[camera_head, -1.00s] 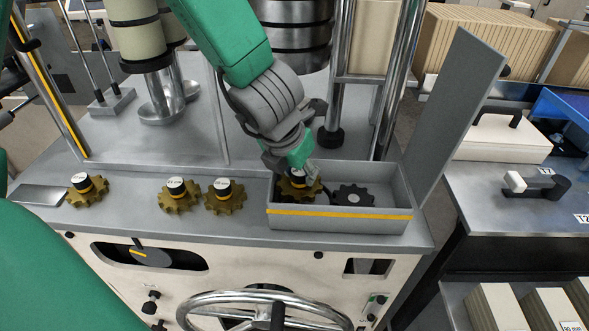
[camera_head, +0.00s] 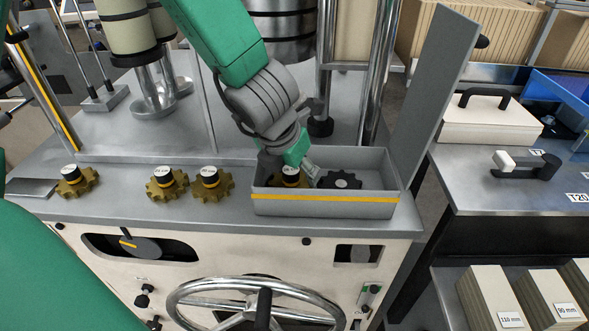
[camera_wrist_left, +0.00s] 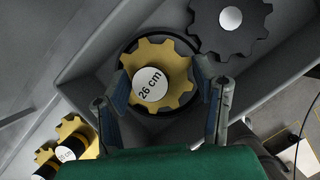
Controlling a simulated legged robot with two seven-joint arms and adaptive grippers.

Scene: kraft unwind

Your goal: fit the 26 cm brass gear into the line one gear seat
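The 26 cm brass gear (camera_head: 288,180) sits in the grey open-lidded box, beside a dark gear (camera_head: 340,181). In the left wrist view the gear (camera_wrist_left: 179,92), with its white "26 cm" cap, lies over a black round base (camera_wrist_left: 131,47). The dark gear (camera_wrist_left: 215,33) is just beside it. My left gripper (camera_wrist_left: 163,82) is open above the brass gear, with one finger on each side of the cap and gaps to it. In the head view the left gripper (camera_head: 290,166) reaches down into the box and partly hides the gear. My right gripper is not in view.
The box (camera_head: 325,198) has low walls and a tall raised lid (camera_head: 436,90) on its right. Several other capped brass gears (camera_head: 213,187) stand on the ledge to the left. A handwheel (camera_head: 255,285) is below. Steel posts rise behind the box.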

